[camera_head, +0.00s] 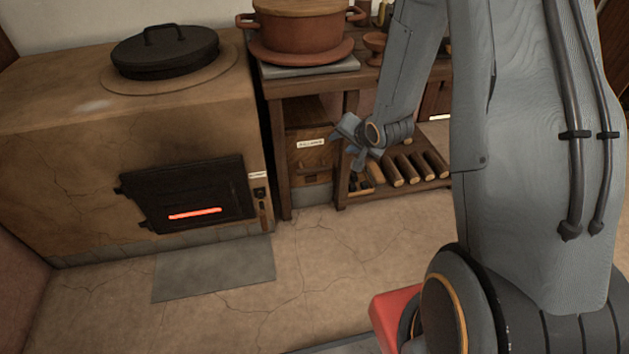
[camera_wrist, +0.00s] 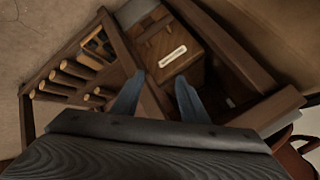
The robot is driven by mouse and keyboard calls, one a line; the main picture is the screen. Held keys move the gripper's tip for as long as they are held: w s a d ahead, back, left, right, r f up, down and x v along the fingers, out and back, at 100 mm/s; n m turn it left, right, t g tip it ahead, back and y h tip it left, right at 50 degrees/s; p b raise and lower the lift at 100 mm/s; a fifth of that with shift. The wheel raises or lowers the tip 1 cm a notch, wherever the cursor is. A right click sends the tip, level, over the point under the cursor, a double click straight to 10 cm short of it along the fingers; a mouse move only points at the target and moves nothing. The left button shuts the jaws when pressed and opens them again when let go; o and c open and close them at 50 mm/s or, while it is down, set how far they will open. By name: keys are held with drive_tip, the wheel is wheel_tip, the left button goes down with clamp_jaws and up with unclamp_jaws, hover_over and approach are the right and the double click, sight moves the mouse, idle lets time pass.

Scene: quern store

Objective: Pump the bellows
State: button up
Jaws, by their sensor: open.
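A brown wooden box (camera_head: 309,158) with a small white label stands under the table beside the stove. I cannot read the label for certain, and it may be the bellows. It also shows in the wrist view (camera_wrist: 183,72), tilted, with the label facing the camera. My gripper (camera_head: 352,146) is open and empty, just right of the box in the head view. In the wrist view my gripper (camera_wrist: 158,97) has its two blue-grey fingers apart, pointing towards the box and a wooden post. I cannot tell whether they touch anything.
A clay stove (camera_head: 60,170) with a black door (camera_head: 190,194) and a glowing red slot stands at left. A wooden table (camera_head: 368,78) bears a lidded clay pot (camera_head: 300,32). Logs (camera_head: 410,168) lie on its lower shelf.

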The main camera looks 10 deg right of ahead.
drive_tip(key=w+f+m+t+y+b, duration=0.2)
drive_tip(key=w+f+b, duration=0.35)
drive_tip(key=f, duration=0.55)
drive_tip(key=m+t+y+b, duration=0.3)
drive_tip(key=m+b, duration=0.1)
drive_tip(key=b, duration=0.6)
approach(318, 172)
drive_tip(key=r+x, duration=0.1)
drive_tip(key=x, duration=0.3)
drive_tip(key=shift+t, duration=0.3)
drive_tip(key=b+x, duration=0.1)
drive_tip(key=x, duration=0.2)
drive_tip(key=f+b+x, duration=0.1)
drive_tip(key=b+x, duration=0.1)
drive_tip(key=x, duration=0.1)
drive_tip(key=shift+a+f, duration=0.1)
drive_tip(key=shift+f, duration=0.05)
drive_tip(key=shift+w+a+b, duration=0.2)
drive_tip(key=shift+w+b, duration=0.1)
drive_tip(key=shift+w, duration=0.4)
clamp_jaws()
